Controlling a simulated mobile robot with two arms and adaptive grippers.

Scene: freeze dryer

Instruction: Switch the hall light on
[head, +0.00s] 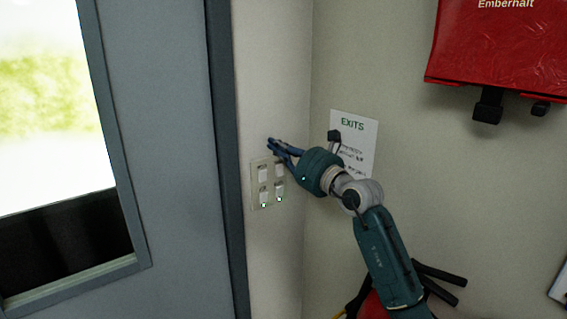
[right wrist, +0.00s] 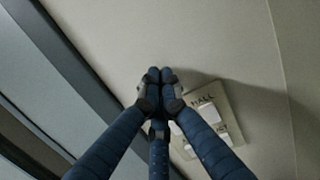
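A pale switch plate (head: 254,190) with several white rocker switches is on the narrow wall beside the door frame. Small green lights show at its two lower switches; I see none at the upper ones. In the right wrist view the plate (right wrist: 234,115) carries a HALL label above one white switch (right wrist: 208,113); my fingers hide part of the plate. My right gripper (head: 270,145) is at the plate's upper edge. In the wrist view its fingertips (right wrist: 160,76) are together and empty, beside the plate. I cannot tell whether they touch the wall. My left gripper is out of view.
A grey door (head: 165,120) with a window is at left. An EXITS sign (head: 367,135) is on the wall behind my right wrist. A red bag-like item (head: 500,50) hangs at upper right. Something red (head: 372,305) with black parts is low behind my arm.

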